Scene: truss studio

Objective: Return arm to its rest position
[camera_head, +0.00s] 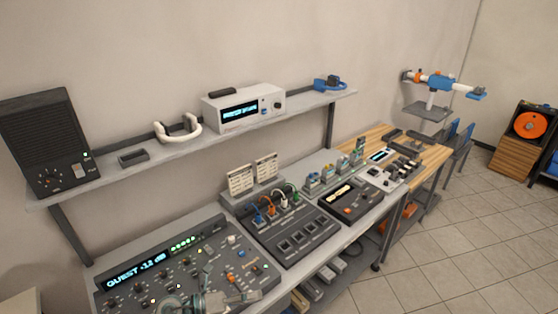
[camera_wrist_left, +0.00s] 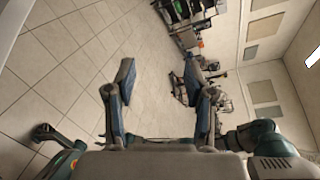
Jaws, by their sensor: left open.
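My left gripper (camera_head: 204,300) shows in part at the bottom edge of the head view, in front of the lower part of the large dark console (camera_head: 148,262). In the left wrist view its two blue-grey fingers (camera_wrist_left: 158,78) stand wide apart. Nothing is between them but distant floor and furniture. The rest of the left arm is cut off below the head view. I do not see my right gripper.
A bench carries the console, a socket panel (camera_head: 290,238) and smaller devices. Above it, a shelf (camera_head: 205,142) holds a black speaker (camera_head: 45,140), a headset-like loop (camera_head: 178,130) and a white display unit (camera_head: 245,107). Open tiled floor (camera_head: 460,250) lies to the right.

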